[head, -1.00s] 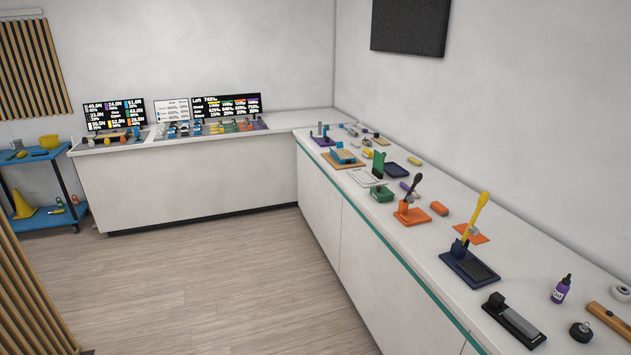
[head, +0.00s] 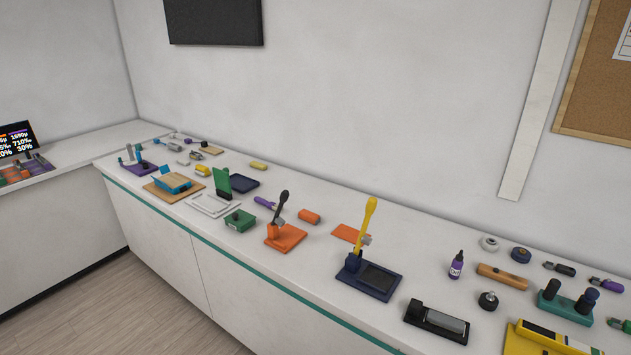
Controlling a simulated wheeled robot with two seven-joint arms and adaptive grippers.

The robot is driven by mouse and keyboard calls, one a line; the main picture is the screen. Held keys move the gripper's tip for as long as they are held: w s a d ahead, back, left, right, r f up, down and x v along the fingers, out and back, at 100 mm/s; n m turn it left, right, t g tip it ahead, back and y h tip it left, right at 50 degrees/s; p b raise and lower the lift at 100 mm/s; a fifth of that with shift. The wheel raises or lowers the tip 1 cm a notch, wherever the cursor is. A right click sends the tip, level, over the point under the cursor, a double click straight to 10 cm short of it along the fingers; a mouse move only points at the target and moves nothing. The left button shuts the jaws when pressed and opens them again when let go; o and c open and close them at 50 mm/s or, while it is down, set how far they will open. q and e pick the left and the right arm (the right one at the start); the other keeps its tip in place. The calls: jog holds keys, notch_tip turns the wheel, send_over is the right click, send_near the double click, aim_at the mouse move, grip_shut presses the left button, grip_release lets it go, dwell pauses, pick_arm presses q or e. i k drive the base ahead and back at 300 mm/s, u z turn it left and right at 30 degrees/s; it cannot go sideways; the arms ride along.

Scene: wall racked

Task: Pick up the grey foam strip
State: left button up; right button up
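I cannot pick out a grey foam strip with certainty. A long grey block (head: 440,319) lies in a black holder (head: 412,310) near the front edge of the counter, lower right of centre; I cannot tell if it is foam. Small grey pieces (head: 195,155) lie at the far left end of the counter, too small to make out. Neither of my grippers is in view.
The long white counter (head: 330,290) carries many tools: an orange stand (head: 286,238), a navy stand with a yellow lever (head: 370,278), a purple bottle (head: 456,265), a wooden handle (head: 503,276), a teal rack (head: 566,306). Floor (head: 150,310) is clear at lower left.

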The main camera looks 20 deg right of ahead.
aim_at(438, 318)
jog(key=z, duration=1.05)
jog(key=i, duration=0.9)
jog(key=z, duration=0.85)
